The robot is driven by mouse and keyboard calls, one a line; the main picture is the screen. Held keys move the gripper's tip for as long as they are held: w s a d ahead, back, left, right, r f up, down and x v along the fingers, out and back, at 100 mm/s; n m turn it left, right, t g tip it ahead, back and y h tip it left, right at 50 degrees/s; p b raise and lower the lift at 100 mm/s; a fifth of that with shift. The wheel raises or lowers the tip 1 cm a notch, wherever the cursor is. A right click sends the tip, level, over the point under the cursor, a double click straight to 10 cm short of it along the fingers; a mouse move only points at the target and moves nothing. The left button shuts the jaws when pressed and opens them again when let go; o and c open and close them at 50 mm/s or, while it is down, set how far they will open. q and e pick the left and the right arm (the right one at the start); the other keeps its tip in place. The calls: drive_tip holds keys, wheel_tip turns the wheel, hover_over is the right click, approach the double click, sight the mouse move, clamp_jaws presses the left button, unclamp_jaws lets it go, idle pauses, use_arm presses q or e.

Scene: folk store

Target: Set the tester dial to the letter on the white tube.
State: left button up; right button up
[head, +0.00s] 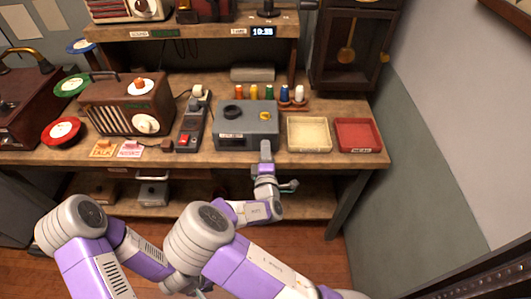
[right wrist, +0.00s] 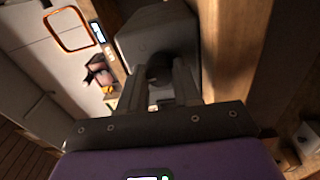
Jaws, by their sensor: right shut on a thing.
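The grey tester (head: 233,138) stands on the bench. A dark round part (head: 232,111) and a yellow part (head: 265,115) are on its top. My right gripper (head: 266,148) is at the tester's front face, right of its middle. In the right wrist view my right gripper (right wrist: 160,85) is shut on a dark round dial (right wrist: 159,69) on the grey tester box (right wrist: 150,32). The white tube (head: 299,93) stands at the right end of a row of coloured tubes behind the tester. Its letter and the dial's marks are too small to read. My left gripper is out of sight.
A cream tray (head: 308,149) and a red tray (head: 358,149) lie right of the tester. A dark long device (head: 191,127) and a brown radio (head: 118,106) stand to its left. A lower shelf (head: 300,204) runs under the bench. Small cards lie near the front edge.

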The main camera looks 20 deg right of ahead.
drive_tip(key=shift+m, duration=0.9)
drive_tip(key=o, duration=1.1)
drive_tip(key=shift+c, duration=0.2)
drive_tip(key=v, duration=0.7)
drive_tip(key=shift+s+a, duration=0.15)
drive_tip(key=shift+s, duration=0.1)
